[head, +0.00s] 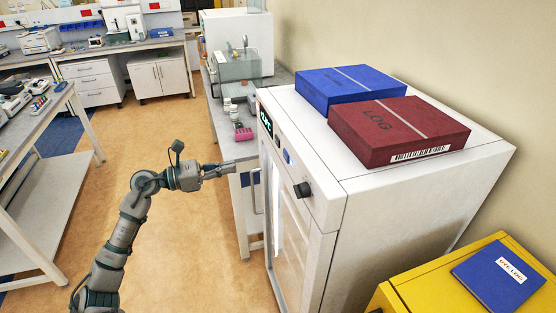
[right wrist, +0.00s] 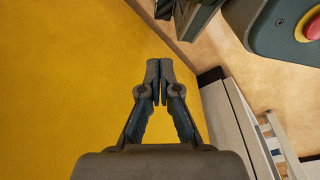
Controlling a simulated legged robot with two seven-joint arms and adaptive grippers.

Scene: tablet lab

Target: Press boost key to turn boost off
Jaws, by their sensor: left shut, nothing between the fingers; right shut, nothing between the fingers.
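A white cabinet (head: 330,150) with a glass door stands right of centre in the head view. Its upper front strip carries a small dark panel (head: 277,142), a small blue part (head: 288,157) and a black knob (head: 302,189). No boost label is readable, so I cannot tell which part is the boost key, or whether boost is on. My left gripper (head: 232,165) is shut and empty, pointing right toward the cabinet front, apart from the strip. My right gripper (right wrist: 160,74) is shut and empty in the right wrist view; it is not seen in the head view.
A blue box (head: 345,84) and a red log box (head: 398,128) lie on the cabinet top. A yellow cabinet (head: 412,290) with a blue log book (head: 497,276) stands at the lower right. A bench (head: 228,150) is behind my left gripper. Open floor (head: 190,250) lies left of the cabinet.

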